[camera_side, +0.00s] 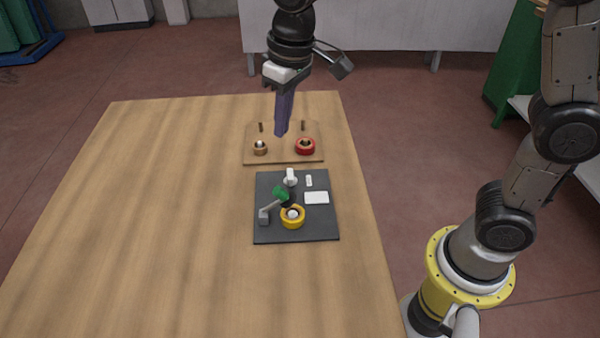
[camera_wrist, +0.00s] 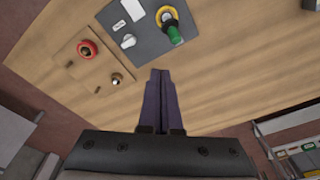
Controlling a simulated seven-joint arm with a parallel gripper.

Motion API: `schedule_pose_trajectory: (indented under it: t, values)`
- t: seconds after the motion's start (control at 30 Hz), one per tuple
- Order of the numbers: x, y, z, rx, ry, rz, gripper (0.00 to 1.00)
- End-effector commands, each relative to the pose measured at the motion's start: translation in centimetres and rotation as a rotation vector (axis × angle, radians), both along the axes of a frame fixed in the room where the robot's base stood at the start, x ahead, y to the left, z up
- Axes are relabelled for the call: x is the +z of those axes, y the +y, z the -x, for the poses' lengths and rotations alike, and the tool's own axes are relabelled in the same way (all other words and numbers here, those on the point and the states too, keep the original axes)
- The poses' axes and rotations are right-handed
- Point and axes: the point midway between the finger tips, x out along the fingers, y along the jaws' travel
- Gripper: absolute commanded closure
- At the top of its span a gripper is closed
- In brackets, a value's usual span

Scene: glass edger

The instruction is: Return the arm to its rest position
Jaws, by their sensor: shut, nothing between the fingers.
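My gripper (camera_side: 281,132) hangs in the air over the far part of the table, in front of the wooden board in the side view. Its purple fingers are together with nothing between them, and they also show in the wrist view (camera_wrist: 160,75). A dark grey plate (camera_side: 265,190) lies nearer the camera. It bears a yellow ring (camera_side: 292,217), a green part (camera_side: 280,192) and several small white parts. The gripper hides a strip of the wooden board.
The wooden table (camera_side: 150,220) is bare on its left side and front. A green cabinet (camera_side: 516,65) with a shelf stands at the right. A white bench (camera_side: 390,25) stands behind the table.

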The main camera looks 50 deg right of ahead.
Motion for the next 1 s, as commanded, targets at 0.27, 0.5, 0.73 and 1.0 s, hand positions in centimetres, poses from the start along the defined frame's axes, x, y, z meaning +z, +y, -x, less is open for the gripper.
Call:
schedule_pose_trajectory:
  t: [0.27, 0.5, 0.73, 1.0]
  values:
    - [5.9, -7.9, 8.7, -0.139, -0.201, -0.039, 1.0]
    - [4.7, -11.5, 17.1, -0.204, -0.34, -0.032, 1.0]
    - [0.9, -12.0, 20.9, -0.186, -0.357, -0.014, 1.0]
    - [0.2, -12.0, 20.9, -0.162, -0.354, -0.007, 1.0]
